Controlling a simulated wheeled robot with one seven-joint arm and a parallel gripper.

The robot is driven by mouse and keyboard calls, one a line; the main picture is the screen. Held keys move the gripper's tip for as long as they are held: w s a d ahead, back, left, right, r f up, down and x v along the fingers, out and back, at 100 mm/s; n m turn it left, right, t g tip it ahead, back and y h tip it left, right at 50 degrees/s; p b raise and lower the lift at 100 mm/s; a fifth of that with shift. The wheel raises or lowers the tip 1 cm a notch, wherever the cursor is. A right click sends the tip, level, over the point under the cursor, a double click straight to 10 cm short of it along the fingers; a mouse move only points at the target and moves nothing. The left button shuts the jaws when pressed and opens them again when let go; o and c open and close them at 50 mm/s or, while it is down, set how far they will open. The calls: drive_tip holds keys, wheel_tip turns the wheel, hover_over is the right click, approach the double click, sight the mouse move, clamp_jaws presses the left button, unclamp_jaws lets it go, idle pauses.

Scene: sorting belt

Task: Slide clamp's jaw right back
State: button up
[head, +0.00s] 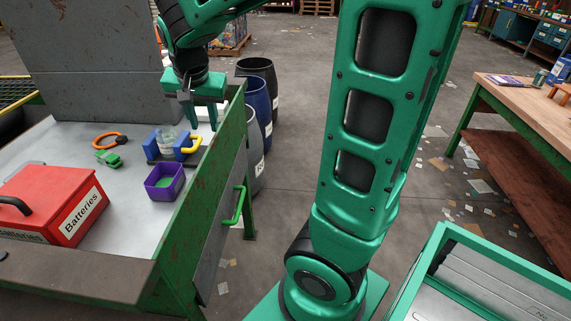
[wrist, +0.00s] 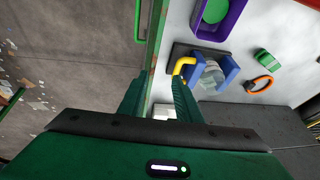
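The clamp has two blue jaws on a dark base. In the head view its left jaw (head: 151,148) and right jaw (head: 181,149) stand either side of a clear jar (head: 167,138). A yellow handle (head: 193,145) is fixed to the right jaw. In the wrist view the handle (wrist: 181,67) sits beside the handle-side jaw (wrist: 194,84), with the jar (wrist: 211,76) between that jaw and the other one (wrist: 229,69). My gripper (head: 202,117) is open and empty, fingers pointing down near the handle. In the wrist view one finger (wrist: 155,88) overlaps the handle's end; I cannot tell whether they touch.
A purple bin (head: 165,183) stands in front of the clamp, with a red Batteries box (head: 55,203) at left. The table's green raised edge (head: 205,180) runs close on the right.

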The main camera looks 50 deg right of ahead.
drive_tip(key=s+d+f+n+g+y, duration=0.1)
drive_tip(key=s+d+f, duration=0.1)
drive_tip(key=s, duration=1)
drive_tip(key=s+d+f+n+g+y, duration=0.1)
drive_tip(key=s+d+f+n+g, duration=0.1)
drive_tip(key=s, duration=1)
drive_tip(key=shift+d+f, duration=0.3)
drive_tip(key=shift+d, duration=0.3)
drive_tip(key=shift+n, duration=0.3)
drive_tip(key=m+t+h, duration=0.2)
drive_tip(key=m+t, duration=0.2)
approach(197, 142)
drive_tip(key=x, duration=0.7)
drive_tip(key=shift+w+f, duration=0.25)
drive_tip(key=shift+f, duration=0.1)
drive_tip(key=shift+c, duration=0.3)
